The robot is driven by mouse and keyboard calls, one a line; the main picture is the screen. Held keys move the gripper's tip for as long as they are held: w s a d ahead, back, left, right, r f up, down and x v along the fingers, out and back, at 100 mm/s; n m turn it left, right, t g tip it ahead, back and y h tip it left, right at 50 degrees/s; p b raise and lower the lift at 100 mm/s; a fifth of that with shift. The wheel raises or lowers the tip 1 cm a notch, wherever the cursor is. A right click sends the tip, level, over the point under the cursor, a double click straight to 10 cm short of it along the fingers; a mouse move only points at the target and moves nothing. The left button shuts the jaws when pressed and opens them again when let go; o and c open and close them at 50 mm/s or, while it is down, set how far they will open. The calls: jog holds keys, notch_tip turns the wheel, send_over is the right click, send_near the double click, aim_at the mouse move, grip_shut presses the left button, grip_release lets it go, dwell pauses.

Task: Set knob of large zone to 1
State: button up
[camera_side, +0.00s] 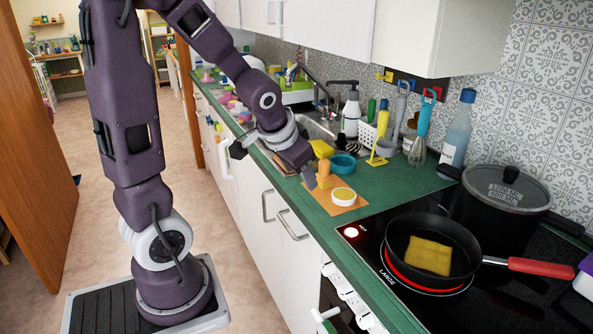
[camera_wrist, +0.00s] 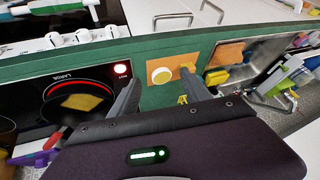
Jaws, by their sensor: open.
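White knobs (camera_side: 345,290) sit in a row on the front of the cooker below the counter edge; they also show at the upper left of the wrist view (camera_wrist: 83,36). I cannot tell which knob belongs to the large zone, nor read its setting. The large zone (camera_side: 398,276), labelled LARGE, glows red around a black pan (camera_side: 398,245) with a yellow sponge inside. A lamp (camera_side: 351,232) on the hob glows. My gripper (camera_side: 308,178) is open and empty over the counter, well away from the knobs. Its two fingers show apart in the wrist view (camera_wrist: 161,78).
A lidded black pot (camera_side: 500,200) stands behind the pan, whose red handle (camera_side: 540,267) points right. An orange board (camera_side: 340,205) with a round yellow-topped item lies on the green counter near my gripper. Cabinet handles (camera_side: 290,225) protrude below.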

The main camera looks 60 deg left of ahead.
jog(key=s+d+r, duration=0.3)
jog(key=d+r, duration=0.1)
jog(key=d, duration=0.2)
jog(key=shift+s+h, duration=0.35)
jog(key=shift+h, duration=0.05)
jog(key=shift+d+r, duration=0.1)
jog(key=s+d+r+m+h, duration=0.2)
jog(key=s+d+r, duration=0.1)
jog(key=s+d, duration=0.7)
jog(key=shift+s+d+r+h, duration=0.2)
jog(key=shift+s+d+h, duration=0.1)
jog(key=shift+s+h, duration=0.15)
